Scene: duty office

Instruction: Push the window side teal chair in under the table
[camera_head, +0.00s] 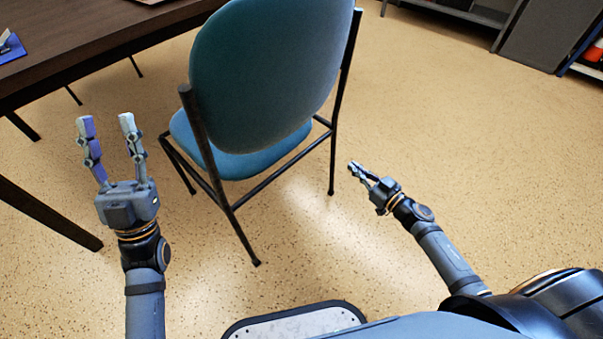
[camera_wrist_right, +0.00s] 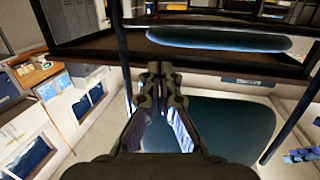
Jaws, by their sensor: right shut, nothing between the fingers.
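A teal chair (camera_head: 262,75) with a dark metal frame stands upright on the floor in the head view, its backrest towards me. Its seat (camera_head: 235,158) shows below the backrest and is partly hidden by it. The dark table (camera_head: 100,42) is at the upper left, beside the chair. My left gripper (camera_head: 103,122) is open and empty, left of the chair and apart from it. My right gripper (camera_head: 354,168) is shut and empty, right of the chair's near legs. In the right wrist view, its closed fingers (camera_wrist_right: 160,75) show in front of teal chair surfaces (camera_wrist_right: 220,125).
Table legs (camera_head: 50,212) stand at the left. A blue item (camera_head: 10,47) lies on the tabletop. A grey cabinet (camera_head: 545,35) and shelving are at the upper right. The speckled tan floor is clear right of the chair.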

